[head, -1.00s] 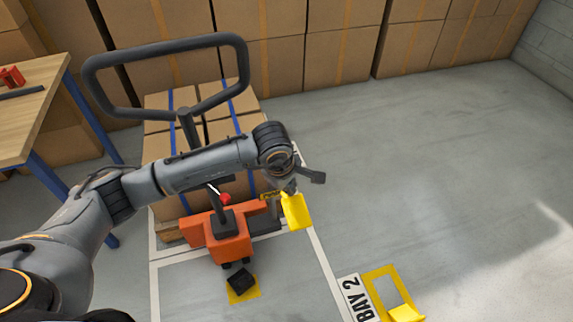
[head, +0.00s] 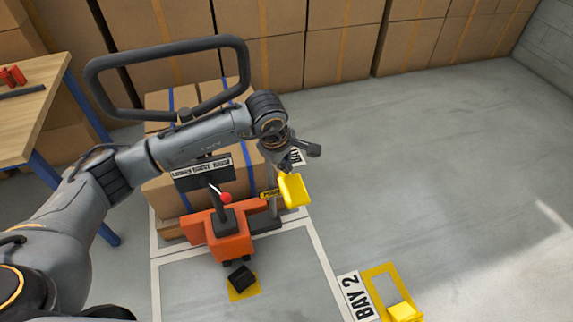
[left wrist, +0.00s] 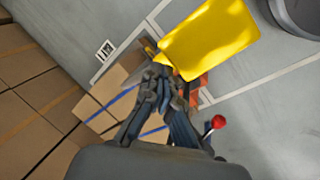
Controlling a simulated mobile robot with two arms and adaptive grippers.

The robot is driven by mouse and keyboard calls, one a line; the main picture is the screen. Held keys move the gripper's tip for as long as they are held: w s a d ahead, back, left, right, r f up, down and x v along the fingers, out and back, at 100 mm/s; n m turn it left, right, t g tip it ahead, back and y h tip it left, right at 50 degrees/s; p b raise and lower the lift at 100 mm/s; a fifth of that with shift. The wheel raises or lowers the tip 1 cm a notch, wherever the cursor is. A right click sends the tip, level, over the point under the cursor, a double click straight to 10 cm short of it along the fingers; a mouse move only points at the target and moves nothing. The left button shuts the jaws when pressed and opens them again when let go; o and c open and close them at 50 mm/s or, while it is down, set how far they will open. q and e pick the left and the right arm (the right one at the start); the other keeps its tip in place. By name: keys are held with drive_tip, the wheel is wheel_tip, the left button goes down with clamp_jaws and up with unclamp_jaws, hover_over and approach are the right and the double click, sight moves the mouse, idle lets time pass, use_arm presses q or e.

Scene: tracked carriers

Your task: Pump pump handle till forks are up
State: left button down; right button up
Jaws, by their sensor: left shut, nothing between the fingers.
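My left gripper (head: 290,168) is shut and empty, pointing down at the top of the yellow handle. Its fingertips (left wrist: 163,70) are at the handle's near corner; I cannot tell if they touch. The forks are hidden under the loaded pallet (head: 170,229). My right gripper is out of view.
A red-knobbed lever (head: 226,198) stands by a black sign (head: 203,172). The black loop tiller (head: 95,82) rises behind my left arm. Boxes (head: 157,198) load the pallet. A workbench (head: 30,110) is at left.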

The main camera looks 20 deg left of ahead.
use_arm(q)
drive_tip(key=shift+w+a+r+p, duration=0.1)
drive_tip(key=shift+w+a+r, duration=0.15)
drive_tip(key=shift+r, duration=0.2)
drive_tip(key=shift+w+a+r+p, duration=0.1)
drive_tip(key=shift+w+r, duration=0.15)
drive_tip(key=shift+r, duration=0.25)
drive_tip(key=shift+w+a+r+p, duration=0.1)
drive_tip(key=shift+w+a+r, duration=0.15)
drive_tip(key=shift+r, duration=0.2)
drive_tip(key=shift+r, duration=0.1)
drive_tip(key=w+r, duration=0.1)
drive_tip(key=r, duration=0.1)
drive_tip(key=w+a+r+p, duration=0.1)
drive_tip(key=r, duration=0.1)
drive_tip(key=shift+w+a, duration=0.15)
drive_tip(key=shift+a, duration=0.05)
idle(0.3)
